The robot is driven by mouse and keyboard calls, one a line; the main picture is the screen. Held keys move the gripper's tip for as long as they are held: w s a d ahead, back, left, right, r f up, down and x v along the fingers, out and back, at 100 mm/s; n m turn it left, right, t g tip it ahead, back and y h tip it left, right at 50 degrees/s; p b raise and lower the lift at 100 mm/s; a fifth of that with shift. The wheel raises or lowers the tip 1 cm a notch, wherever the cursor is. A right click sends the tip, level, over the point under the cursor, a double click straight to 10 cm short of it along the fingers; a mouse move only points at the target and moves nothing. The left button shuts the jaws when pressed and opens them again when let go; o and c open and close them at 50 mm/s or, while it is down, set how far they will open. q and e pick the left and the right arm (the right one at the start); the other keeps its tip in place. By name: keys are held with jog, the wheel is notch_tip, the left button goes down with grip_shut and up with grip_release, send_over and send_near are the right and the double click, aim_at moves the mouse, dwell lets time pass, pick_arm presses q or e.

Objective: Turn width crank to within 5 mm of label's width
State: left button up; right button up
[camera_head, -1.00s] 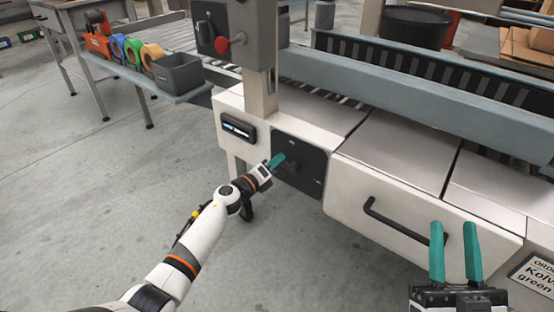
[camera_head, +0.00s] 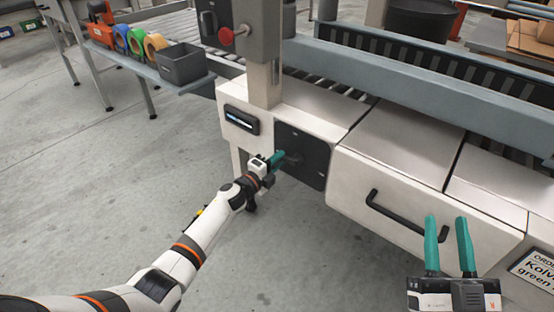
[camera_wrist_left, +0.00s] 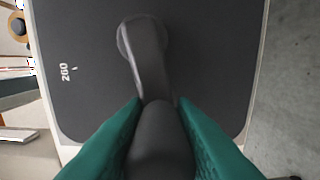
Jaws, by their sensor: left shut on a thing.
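The width crank (camera_wrist_left: 148,60) is a dark arm with a grip, on a black plate (camera_head: 314,157) at the machine's front. In the left wrist view, the arm runs down from its hub to the grip, and the plate (camera_wrist_left: 85,110) bears the mark "260". My left gripper (camera_head: 277,160) has its teal fingers shut on the crank's grip (camera_wrist_left: 158,135). The fingers hide part of the crank in the head view. My right gripper (camera_head: 448,222) is open and empty, in front of the drawer-like panel. The order label (camera_head: 537,272) is cut off at the right edge.
A small display (camera_head: 241,120) sits left of the plate; its reading is too small to read. A post carries a control box with a red knob (camera_head: 226,36). A black bar handle (camera_head: 405,217) juts from the front panel. Floor at left is clear.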

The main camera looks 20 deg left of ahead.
pick_arm(q)
jog(key=shift+s+f, duration=0.15)
jog(key=shift+f, duration=0.3)
jog(key=o, duration=0.9)
jog(key=shift+o, duration=0.2)
jog(key=shift+r, duration=0.2)
jog(key=p+v, duration=0.3)
jog(key=v, duration=0.9)
jog(key=shift+p, duration=0.35)
pick_arm(e)
notch_tip(320, 180, down, 13)
jog(key=d+g+h, duration=0.2)
jog(key=g+h, duration=0.1)
jog(key=g, duration=0.6)
jog(key=shift+s+m, duration=0.3)
jog(key=shift+d+r, duration=0.1)
